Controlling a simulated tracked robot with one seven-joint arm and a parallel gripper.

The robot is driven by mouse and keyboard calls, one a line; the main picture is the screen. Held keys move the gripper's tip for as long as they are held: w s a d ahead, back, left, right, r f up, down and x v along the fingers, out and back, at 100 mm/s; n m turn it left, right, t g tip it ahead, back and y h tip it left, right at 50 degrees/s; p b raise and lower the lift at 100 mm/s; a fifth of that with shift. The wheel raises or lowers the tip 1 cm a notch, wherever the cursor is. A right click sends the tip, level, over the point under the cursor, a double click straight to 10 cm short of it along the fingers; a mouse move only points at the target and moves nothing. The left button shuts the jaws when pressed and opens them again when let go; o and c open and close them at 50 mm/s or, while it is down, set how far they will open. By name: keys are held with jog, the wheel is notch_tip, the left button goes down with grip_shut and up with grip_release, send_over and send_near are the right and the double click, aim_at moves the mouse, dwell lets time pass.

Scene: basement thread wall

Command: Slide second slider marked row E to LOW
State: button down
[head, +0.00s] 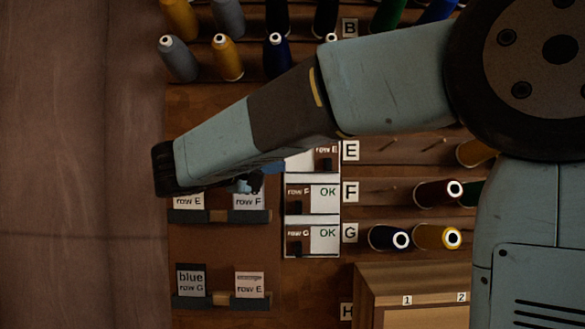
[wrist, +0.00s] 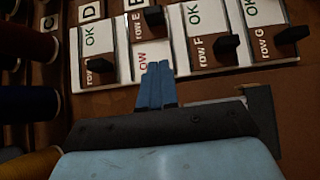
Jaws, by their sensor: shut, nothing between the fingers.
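The row E slider plate (wrist: 148,45) is in the wrist view, second from the left among the visible plates. Its black knob (wrist: 153,15) is at the far end, beside the "row E" marking. Red letters ending "OW" show on its near white half. My gripper (wrist: 157,68) is shut and empty, its blue fingers in front of that near half, apart from the knob in the picture. I cannot tell if the tips touch the plate. In the head view the row E plate (head: 327,152) has its knob at the right, and my arm hides its left part.
The row F slider (wrist: 228,44), row G slider (wrist: 292,34) and a slider by D (wrist: 98,65) show "OK" with knobs at the near end. Thread spools (head: 440,193) stand on pegs. Card holders (head: 218,216) lie left of the plates.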

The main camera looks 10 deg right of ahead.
jog(key=v, duration=0.3)
jog(key=shift+s+a, duration=0.1)
jog(key=shift+a, duration=0.05)
dwell(0.4)
jog(key=s+d+f+m+g+y, duration=0.1)
jog(key=s+d+f+g+y, duration=0.25)
jog(key=d+f, duration=0.25)
jog(key=s+d+f+g+y, duration=0.2)
jog(key=s+d+f, duration=0.2)
jog(key=d+f, duration=0.25)
jog(key=s+d+f+m+t+y, duration=0.1)
jog(key=s+f+m+y, duration=0.4)
jog(key=s+f+y, duration=0.4)
jog(key=shift+s+d+f+y, duration=0.15)
jog(key=shift+s+f+y, duration=0.2)
jog(key=shift+s+f, duration=0.95)
jog(key=shift+w+f+t, duration=0.25)
jog(key=shift+w+f, duration=0.05)
